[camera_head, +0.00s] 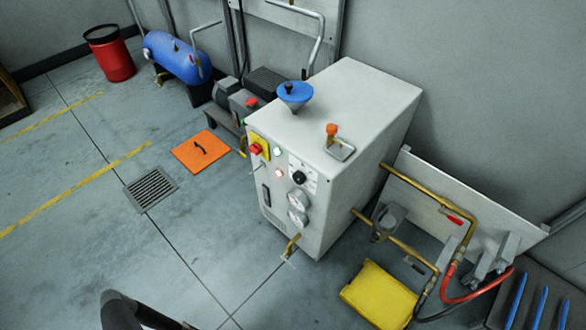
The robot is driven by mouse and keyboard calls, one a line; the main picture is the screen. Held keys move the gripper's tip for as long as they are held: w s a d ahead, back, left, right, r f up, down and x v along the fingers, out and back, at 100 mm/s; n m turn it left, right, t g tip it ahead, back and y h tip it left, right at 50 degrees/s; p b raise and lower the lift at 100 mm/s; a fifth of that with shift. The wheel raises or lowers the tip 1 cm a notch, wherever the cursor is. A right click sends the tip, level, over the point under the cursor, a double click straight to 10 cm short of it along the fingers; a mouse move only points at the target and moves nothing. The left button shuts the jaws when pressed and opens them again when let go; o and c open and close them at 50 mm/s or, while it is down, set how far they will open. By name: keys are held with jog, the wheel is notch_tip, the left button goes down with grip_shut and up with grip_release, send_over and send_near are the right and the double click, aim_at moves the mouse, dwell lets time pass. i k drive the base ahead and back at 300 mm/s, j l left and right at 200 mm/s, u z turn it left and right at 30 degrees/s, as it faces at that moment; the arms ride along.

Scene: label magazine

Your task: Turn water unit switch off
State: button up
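A light grey box-shaped cabinet (345,105), likely the water unit, stands on the floor near the wall. Its front carries a red knob (256,148) on a yellow plate, a black rotary knob (299,178) on a pale panel, a green lamp (278,152) and a reddish lamp (280,173). Two round gauges (297,201) sit below the black knob. No label is readable, so I cannot tell which control is the water unit switch or its position. I see no gripper fingers. A dark curved shape (122,308), cut off at the bottom edge, is unclear.
Brass pipes (402,182) and a red hose (480,292) are right of the cabinet. A yellow object (380,295) lies before them. An orange plate (201,151) and a drain grate (151,188) are on the floor left. The floor in front is mostly clear.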

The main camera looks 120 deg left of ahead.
aim_at(255, 148)
jog(key=u, duration=3.45)
